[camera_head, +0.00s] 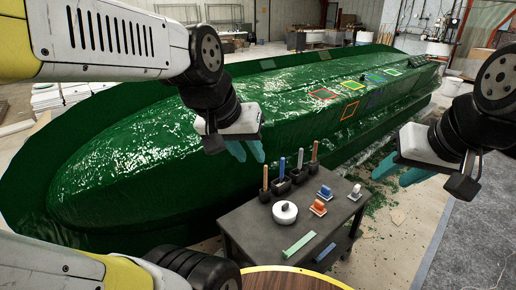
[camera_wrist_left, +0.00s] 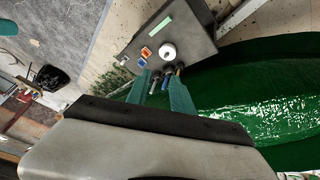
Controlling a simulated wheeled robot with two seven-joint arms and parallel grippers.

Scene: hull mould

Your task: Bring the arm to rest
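My left gripper (camera_head: 246,150) hangs in the air over the near side of the green hull mould (camera_head: 130,165), behind and above the dark tool table (camera_head: 245,232). Its two teal fingers are apart with nothing held between them. It also shows in the left wrist view (camera_wrist_left: 158,88), where tool handles on the table lie in the background beyond the fingertips. My right gripper (camera_head: 400,173) is in the air at the right, beyond the table's right side. Its teal fingers are apart and empty.
The table carries a white round pot (camera_head: 285,213), upright-handled tools in dark holders (camera_head: 282,185), an orange-and-white tool (camera_head: 318,208), a blue-and-white tool (camera_head: 325,193) and a light green strip (camera_head: 299,244). Coloured square outlines (camera_head: 350,110) mark the hull. Green scraps (camera_head: 378,190) litter the floor.

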